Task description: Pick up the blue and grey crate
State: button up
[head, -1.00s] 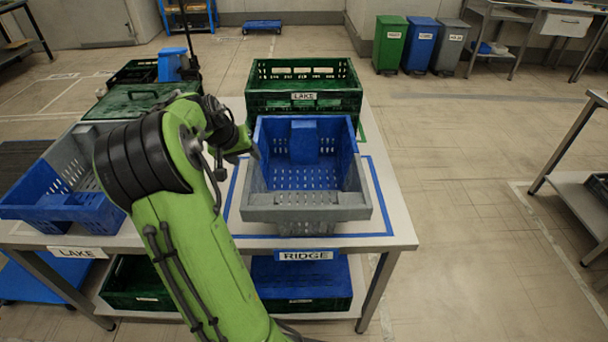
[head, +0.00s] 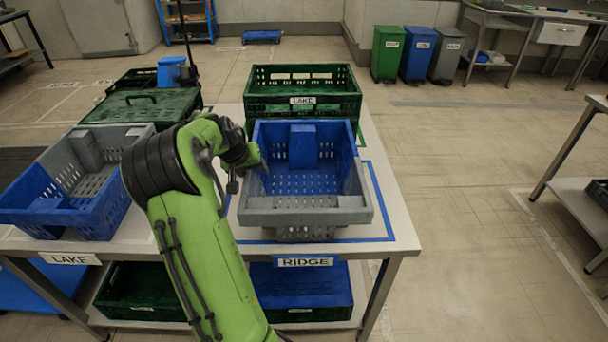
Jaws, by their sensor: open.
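A blue and grey crate (head: 306,218) stands upright and empty on the table at the blue-outlined spot above the RIDGE label. Its near end is grey and its far part is blue. A second blue and grey crate (head: 85,218) is at the table's left, above a LAKE label. My gripper (head: 262,166) is at the left wall of the RIDGE crate, near the wall's top. It is open, but its fingers are small and partly hidden, so I cannot tell whether they touch or straddle the wall.
A green lidded crate (head: 143,104) is at the back left of the table (head: 402,236). Crates sit on the lower shelf. The floor to the right is clear up to another table.

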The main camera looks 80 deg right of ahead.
jog(key=shift+f, duration=0.15)
jog(key=shift+c, duration=0.3)
grip_shut()
